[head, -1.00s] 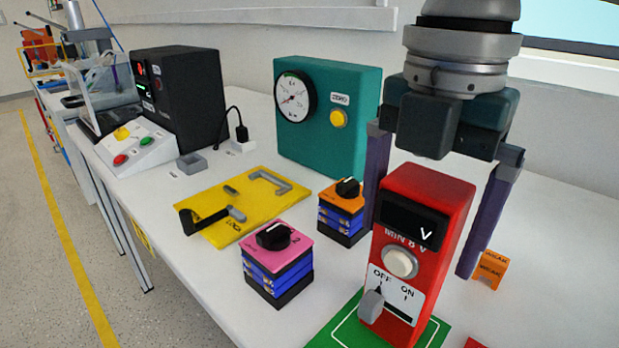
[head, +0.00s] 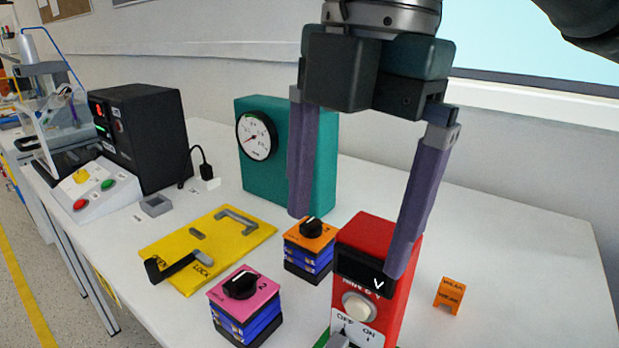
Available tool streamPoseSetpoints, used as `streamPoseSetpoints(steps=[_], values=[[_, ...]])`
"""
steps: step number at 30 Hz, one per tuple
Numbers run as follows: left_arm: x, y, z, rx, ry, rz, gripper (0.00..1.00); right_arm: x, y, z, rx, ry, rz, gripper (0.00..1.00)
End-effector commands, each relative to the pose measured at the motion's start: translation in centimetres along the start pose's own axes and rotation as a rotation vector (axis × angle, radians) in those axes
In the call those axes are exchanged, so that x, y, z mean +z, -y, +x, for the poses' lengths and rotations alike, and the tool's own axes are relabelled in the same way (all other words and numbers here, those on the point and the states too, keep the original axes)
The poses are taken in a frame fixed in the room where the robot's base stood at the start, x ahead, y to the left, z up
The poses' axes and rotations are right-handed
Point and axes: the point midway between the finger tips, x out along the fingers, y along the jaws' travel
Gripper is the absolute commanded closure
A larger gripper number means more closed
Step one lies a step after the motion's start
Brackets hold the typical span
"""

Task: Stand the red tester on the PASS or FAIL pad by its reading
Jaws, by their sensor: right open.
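The red tester (head: 378,234) stands upright at the bottom centre-right of the head view, its lower end cut off by the frame. Its dark display (head: 352,266) shows a white V; no digits are readable. Below are a white round button (head: 359,306) and OFF/ON marks with a grey lever (head: 339,341), partly cut off. A sliver of green pad (head: 322,340) shows at its foot. My right gripper (head: 350,244) is open and empty, fingers pointing down. One finger overlaps the tester's upper right in the picture; contact cannot be told. My left gripper is not in view.
An orange-topped block (head: 310,237) and a pink-topped block (head: 244,291), each with a black knob, stand left of the tester. A yellow lock plate (head: 208,250), teal gauge box (head: 262,185) and small orange sign (head: 449,294) are nearby.

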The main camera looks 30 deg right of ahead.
Motion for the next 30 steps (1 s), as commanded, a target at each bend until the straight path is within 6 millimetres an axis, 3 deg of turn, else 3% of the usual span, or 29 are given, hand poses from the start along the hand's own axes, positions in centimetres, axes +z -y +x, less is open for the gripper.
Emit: streamPoseSetpoints(steps=[1, 6, 11, 15, 21, 25, 30], values=[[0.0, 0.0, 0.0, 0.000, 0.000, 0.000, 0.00, -1.6, 0.3, 1.8, 0.015, -0.038, 0.039, 0.00], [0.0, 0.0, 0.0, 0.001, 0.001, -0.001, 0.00, -6.3, 0.8, 6.2, 0.117, -0.185, 0.320, 0.00], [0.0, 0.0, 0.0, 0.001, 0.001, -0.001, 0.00, -8.1, 2.5, 9.2, 0.177, -0.295, 0.722, 0.00], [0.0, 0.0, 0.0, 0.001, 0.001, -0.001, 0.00, -6.7, 5.5, 11.4, 0.209, -0.298, 1.123, 0.00], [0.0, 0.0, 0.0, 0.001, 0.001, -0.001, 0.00, -2.9, 11.2, 13.4, 0.250, -0.177, 1.542, 0.00], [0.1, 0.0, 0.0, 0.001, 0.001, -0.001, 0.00, -1.4, 13.4, 13.7, 0.272, -0.114, 1.658, 0.00], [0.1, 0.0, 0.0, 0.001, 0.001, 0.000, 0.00, -1.1, 13.8, 13.8, 0.279, -0.097, 1.682, 0.00]])
